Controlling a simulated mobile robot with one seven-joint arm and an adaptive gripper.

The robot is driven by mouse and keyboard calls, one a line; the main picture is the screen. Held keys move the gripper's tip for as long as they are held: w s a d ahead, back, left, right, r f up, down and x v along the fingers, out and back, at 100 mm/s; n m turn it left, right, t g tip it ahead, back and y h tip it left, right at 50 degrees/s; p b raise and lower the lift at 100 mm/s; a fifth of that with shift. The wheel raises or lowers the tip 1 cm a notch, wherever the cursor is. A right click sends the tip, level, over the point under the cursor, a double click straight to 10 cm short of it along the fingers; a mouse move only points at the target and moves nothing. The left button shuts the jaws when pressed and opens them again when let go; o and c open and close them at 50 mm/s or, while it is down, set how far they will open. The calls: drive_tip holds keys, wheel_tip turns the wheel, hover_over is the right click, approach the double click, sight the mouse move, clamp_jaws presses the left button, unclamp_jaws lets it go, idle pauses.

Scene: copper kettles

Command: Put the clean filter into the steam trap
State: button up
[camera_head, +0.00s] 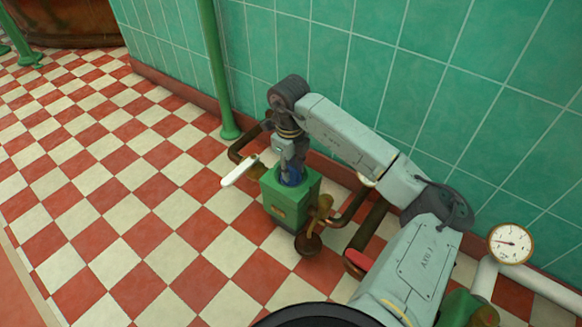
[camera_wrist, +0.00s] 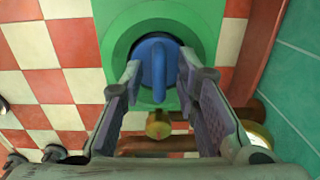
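The steam trap (camera_head: 287,208) is a green box on pipework near the wall, with a round opening on top. In the wrist view its green rim (camera_wrist: 118,40) surrounds a blue filter (camera_wrist: 157,62) with a raised bar handle. The filter sits in the opening; its lower part is hidden. A little blue of it shows in the head view (camera_head: 291,178). My gripper (camera_wrist: 158,78) points down over the trap, one finger on each side of the handle. The fingers are open, with gaps to the handle. The head view shows my gripper (camera_head: 290,160) just above the opening.
A white lever (camera_head: 239,171) sticks out left of the trap. Brass fittings (camera_head: 320,207) and brown pipes are close on its right. A green post (camera_head: 219,75) and tiled wall (camera_head: 440,60) stand behind. A gauge (camera_head: 510,243) is at right. The checkered floor (camera_head: 130,200) at left is clear.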

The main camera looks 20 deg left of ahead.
sight(290, 168)
wheel_tip(290, 168, up, 12)
drive_tip(key=p, duration=0.4)
drive_tip(key=shift+s, duration=0.15)
drive_tip(key=shift+a+r, duration=0.1)
